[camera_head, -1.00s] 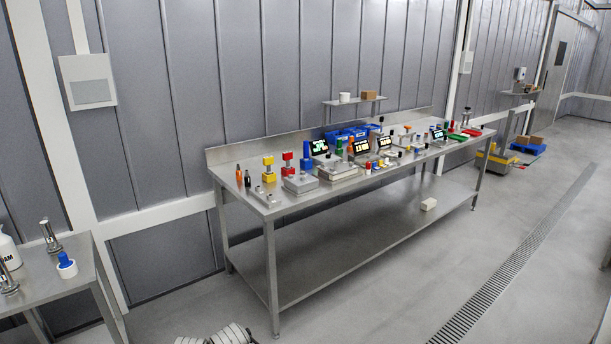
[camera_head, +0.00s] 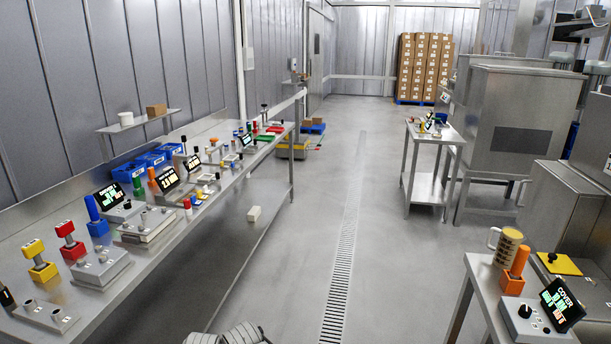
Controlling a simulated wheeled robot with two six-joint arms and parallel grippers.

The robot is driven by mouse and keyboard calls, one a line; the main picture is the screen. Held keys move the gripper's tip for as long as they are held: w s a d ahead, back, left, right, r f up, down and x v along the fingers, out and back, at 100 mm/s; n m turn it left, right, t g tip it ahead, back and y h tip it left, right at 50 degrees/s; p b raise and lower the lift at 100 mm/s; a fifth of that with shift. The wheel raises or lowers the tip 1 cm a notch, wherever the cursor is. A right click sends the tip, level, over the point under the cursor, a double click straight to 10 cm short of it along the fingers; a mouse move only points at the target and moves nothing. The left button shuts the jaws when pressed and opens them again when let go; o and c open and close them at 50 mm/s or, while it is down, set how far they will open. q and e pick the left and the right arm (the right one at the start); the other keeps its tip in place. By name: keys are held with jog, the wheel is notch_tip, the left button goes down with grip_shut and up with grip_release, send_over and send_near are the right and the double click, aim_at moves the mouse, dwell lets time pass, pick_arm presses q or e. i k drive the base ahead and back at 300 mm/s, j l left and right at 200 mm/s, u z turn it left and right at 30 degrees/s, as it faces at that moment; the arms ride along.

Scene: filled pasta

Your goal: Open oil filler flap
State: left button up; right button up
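I cannot make out an oil filler flap in this view. Large steel machines stand at the right: a boxy steel cabinet with a dark panel (camera_head: 520,115) and a nearer steel housing (camera_head: 567,215) cut by the right edge.
A long steel bench (camera_head: 150,262) with coloured handles and small screens runs along the left. A small table (camera_head: 497,295) with a mug (camera_head: 507,247) and an orange handle stands at the lower right. A small steel stand (camera_head: 428,187) is farther back. The floor (camera_head: 395,230) between is clear.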

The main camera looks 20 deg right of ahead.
aim_at(559, 263)
jog(key=i+l+z, duration=0.2)
jog(key=i+z, duration=0.7)
jog(key=i+j+z, duration=0.15)
jog(key=i+z, duration=0.35)
jog(key=i+j+z, duration=0.3)
jog(key=z, duration=0.15)
jog(key=i+j+z, duration=0.25)
jog(key=z, duration=0.25)
jog(key=i+j+z, duration=0.6)
jog(key=j+z, duration=0.4)
jog(key=i+j+z, duration=0.1)
jog(key=j+z, duration=0.8)
jog(key=j, duration=0.2)
jog(key=j+z, duration=0.4)
jog(key=j, duration=0.25)
